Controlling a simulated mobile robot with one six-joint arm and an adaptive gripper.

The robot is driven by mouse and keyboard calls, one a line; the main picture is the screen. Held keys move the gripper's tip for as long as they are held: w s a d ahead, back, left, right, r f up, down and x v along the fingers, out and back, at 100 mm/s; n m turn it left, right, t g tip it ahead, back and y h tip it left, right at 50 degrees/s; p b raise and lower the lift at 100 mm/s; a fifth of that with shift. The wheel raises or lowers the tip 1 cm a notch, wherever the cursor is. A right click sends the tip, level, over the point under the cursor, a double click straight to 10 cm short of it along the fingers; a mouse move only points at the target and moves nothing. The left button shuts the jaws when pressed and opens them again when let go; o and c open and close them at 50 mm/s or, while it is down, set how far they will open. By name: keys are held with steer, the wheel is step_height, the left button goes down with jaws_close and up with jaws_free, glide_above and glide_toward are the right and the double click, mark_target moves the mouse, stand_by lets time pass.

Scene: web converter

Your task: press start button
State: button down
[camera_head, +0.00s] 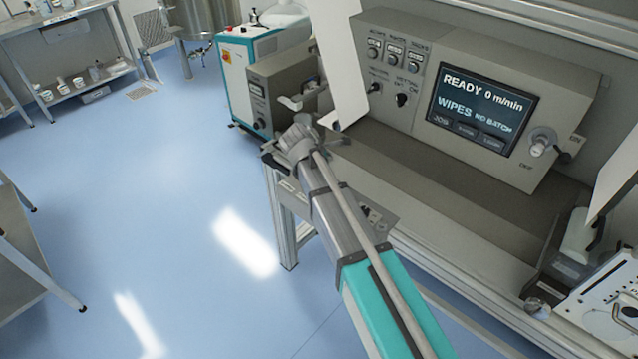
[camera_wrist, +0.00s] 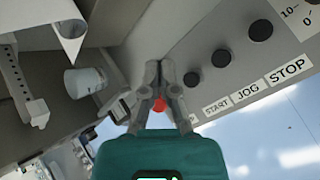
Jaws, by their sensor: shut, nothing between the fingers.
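My gripper (camera_wrist: 158,68) is shut and empty, with its fingertips close together in the wrist view. To its right is a grey panel with three round dark buttons in a slanted row. The nearest button (camera_wrist: 192,79) lies closest to the START label (camera_wrist: 216,105). The middle one (camera_wrist: 221,58) lines up with the JOG label (camera_wrist: 246,92), and the far one (camera_wrist: 260,28) with the STOP label (camera_wrist: 287,68). The fingertips appear left of the START button; contact cannot be told. In the head view the gripper (camera_head: 290,148) is at the machine's front left, its fingers unclear.
A screen (camera_head: 482,109) on the machine reads READY 0 m/min, WIPES NO BATCH. A white sheet (camera_head: 341,62) hangs close above the gripper. A red spot (camera_wrist: 158,104) shows between the fingers in the wrist view. Blue floor (camera_head: 150,215) is clear at left.

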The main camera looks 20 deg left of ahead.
steer(key=a, duration=0.1)
steer(key=a+n, duration=0.1)
steer(key=a, duration=0.1)
steer(key=shift+s+a+r+t, duration=0.2)
steer(key=shift+a+t, duration=0.1)
steer(key=shift+t, duration=0.1)
steer(key=shift+f, duration=0.15)
step_height(320, 180, down, 9)
steer(key=b, duration=0.9)
steer(key=shift+r, duration=0.2)
steer(key=shift+f, duration=0.1)
stand_by(1.2)
steer(key=shift+w+f+b, duration=0.1)
steer(key=shift+f+b, duration=0.2)
steer(key=shift+b, duration=0.05)
